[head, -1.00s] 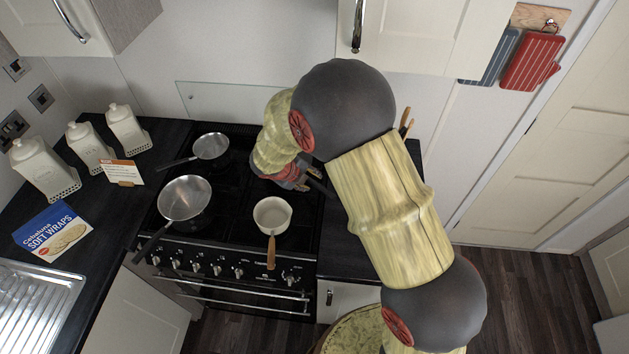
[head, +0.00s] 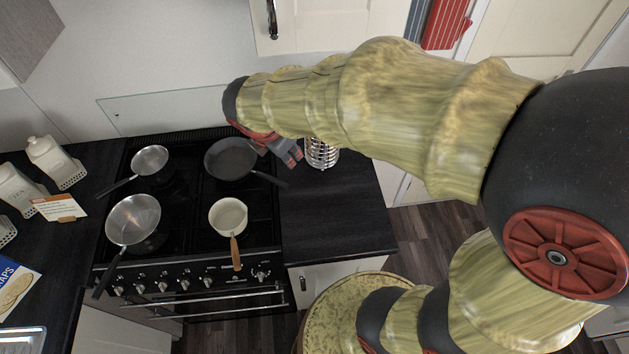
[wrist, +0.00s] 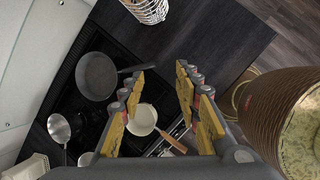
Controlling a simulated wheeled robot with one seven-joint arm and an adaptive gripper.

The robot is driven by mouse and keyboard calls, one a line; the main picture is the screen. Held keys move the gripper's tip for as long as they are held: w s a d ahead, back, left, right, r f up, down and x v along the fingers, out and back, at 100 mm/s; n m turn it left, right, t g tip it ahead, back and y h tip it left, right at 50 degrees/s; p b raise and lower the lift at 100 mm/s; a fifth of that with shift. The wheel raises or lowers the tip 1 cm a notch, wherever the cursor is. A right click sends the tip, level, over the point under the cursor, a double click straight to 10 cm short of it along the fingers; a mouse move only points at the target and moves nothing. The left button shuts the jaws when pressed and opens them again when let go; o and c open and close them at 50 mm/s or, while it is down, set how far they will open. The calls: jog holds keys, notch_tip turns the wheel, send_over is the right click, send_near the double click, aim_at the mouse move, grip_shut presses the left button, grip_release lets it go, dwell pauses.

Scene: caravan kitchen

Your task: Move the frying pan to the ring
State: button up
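The dark frying pan (head: 231,158) sits at the back right of the black hob, its handle pointing right and toward the front. It also shows in the wrist view (wrist: 97,76), with the handle reaching toward the gap between my fingertips. My gripper (head: 288,152) is just right of the pan, near its handle. In the wrist view my gripper (wrist: 160,72) is open, with nothing between its fingers; contact with the handle cannot be told. The hob rings are dark and mostly covered by pans, so no single ring stands out.
A cream saucepan (head: 228,216) with a wooden handle stands at the front right of the hob. Two steel pans stand at left, one at the back (head: 150,160) and one in front (head: 133,220). A metal utensil holder (head: 322,153) stands close to my gripper. The right worktop (head: 335,215) is mostly clear.

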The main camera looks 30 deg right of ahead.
jog(key=s+r+m+y, duration=0.1)
jog(key=s+r+m, duration=0.2)
jog(key=s+m, duration=0.2)
jog(key=s+a+r+m+t+y, duration=0.1)
jog(key=s+r+m, duration=0.1)
jog(key=s+m, duration=0.4)
jog(key=s+r+m+t+y, duration=0.1)
jog(key=s+r+m, duration=0.2)
jog(key=m, duration=0.7)
jog(key=s, duration=0.2)
jog(key=shift+s+a+r+y, duration=0.2)
jog(key=shift+s+r+y, duration=0.1)
jog(key=shift+s, duration=0.1)
notch_tip(320, 180, down, 13)
jog(key=b, duration=1.3)
